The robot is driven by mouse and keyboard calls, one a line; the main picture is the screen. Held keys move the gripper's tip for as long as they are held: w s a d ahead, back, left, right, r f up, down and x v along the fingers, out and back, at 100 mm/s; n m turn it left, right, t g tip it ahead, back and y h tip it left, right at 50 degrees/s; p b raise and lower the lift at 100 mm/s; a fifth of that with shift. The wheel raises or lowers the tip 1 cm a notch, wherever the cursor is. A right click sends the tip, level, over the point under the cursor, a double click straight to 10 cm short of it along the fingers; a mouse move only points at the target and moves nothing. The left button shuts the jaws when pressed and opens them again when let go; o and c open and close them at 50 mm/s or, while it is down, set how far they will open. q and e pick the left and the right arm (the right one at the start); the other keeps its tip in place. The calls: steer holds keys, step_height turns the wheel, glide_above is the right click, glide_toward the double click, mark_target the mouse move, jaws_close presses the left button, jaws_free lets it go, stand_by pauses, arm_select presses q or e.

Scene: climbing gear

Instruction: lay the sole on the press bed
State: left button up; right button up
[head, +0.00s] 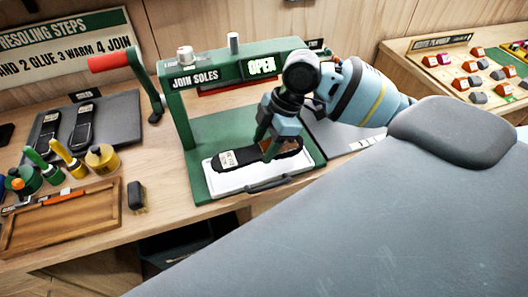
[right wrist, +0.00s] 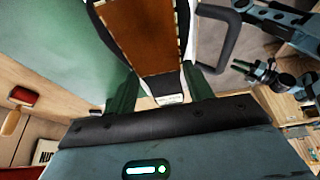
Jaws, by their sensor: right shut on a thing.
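The dark sole (head: 229,158) with a white label at its left end is over the white press bed (head: 221,186) of the green press. I cannot tell whether it touches the bed. My right gripper (head: 272,150) comes down from above, shut on the sole. In the right wrist view the green fingers of my right gripper (right wrist: 165,92) stand on either side of a dark piece with a brown, stitched-edge face (right wrist: 153,35).
The press frame (head: 185,125) arches over the bed, its display reading OPEN, with a red-handled lever (head: 110,62) at left. A dark handle (head: 268,183) sits at the bed's front. Glue pots (head: 103,158), a wooden tray (head: 60,240) and a brush (head: 136,196) stand left.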

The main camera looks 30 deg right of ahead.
steer(key=shift+f, duration=1.8)
steer(key=o, duration=0.8)
steer(key=shift+o, duration=0.2)
steer(key=v, duration=1.2)
steer(key=shift+f, duration=0.1)
